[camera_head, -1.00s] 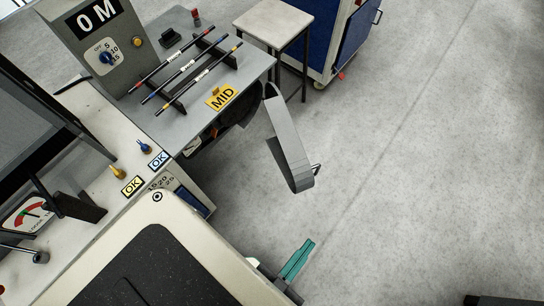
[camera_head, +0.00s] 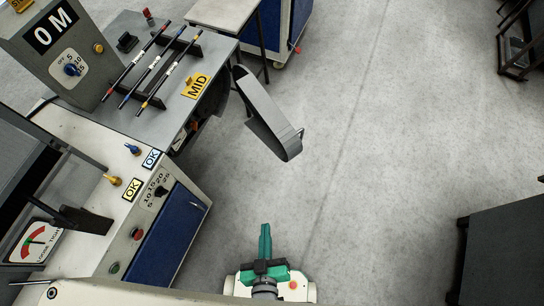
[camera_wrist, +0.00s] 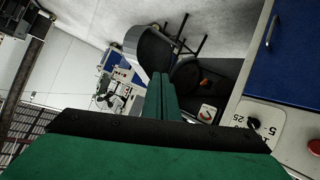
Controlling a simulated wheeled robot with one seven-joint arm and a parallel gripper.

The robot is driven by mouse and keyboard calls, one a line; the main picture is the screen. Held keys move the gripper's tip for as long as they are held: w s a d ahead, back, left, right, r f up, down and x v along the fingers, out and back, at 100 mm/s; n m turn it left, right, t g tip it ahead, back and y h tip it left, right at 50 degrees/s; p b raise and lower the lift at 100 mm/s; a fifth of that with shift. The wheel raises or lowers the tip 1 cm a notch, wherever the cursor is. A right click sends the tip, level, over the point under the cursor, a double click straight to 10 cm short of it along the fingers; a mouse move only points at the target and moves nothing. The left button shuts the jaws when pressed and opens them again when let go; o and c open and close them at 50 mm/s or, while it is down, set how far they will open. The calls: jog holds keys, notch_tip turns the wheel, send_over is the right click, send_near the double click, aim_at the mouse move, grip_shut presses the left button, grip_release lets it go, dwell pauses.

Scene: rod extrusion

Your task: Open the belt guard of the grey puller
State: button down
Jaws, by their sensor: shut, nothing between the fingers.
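The belt guard (camera_head: 268,125) is a long grey curved shell with a small handle (camera_head: 300,132) near its outer end. It sticks out from the side of the grey bench (camera_head: 150,20), swung away from it, with a dark opening beside it. In the wrist view the guard (camera_wrist: 148,48) shows just beyond my fingertips. My gripper (camera_head: 265,230), with green fingers, is shut and empty. In the head view it is over the floor, below and apart from the guard. In the wrist view its fingers (camera_wrist: 161,85) lie together.
A cream console with a blue door (camera_head: 180,235) and a dial stands at the left. Several rods lie on a rack on the bench by a yellow MID sign (camera_head: 197,86). A dark cabinet (camera_head: 505,255) is at the lower right. The floor (camera_head: 390,130) between is clear.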

jog(key=w+a+f+n+g+h, duration=0.1)
jog(key=w+f+n+g+h, duration=0.25)
jog(key=f+n, duration=0.6)
jog(key=w+a+f+n+g+h, duration=0.15)
jog(key=w+f+n, duration=0.3)
jog(key=f, duration=1.05)
jog(key=w+a+r+n+t+h, duration=0.5)
jog(key=w+r+n+h, duration=0.4)
jog(key=w+r, duration=0.45)
jog(key=w+d+m, duration=0.1)
jog(key=w+d, duration=0.7)
jog(key=shift+w+d+r+g+h, duration=0.3)
jog(key=shift+w+d+r+g, duration=0.05)
jog(key=shift+w+d+g, duration=0.05)
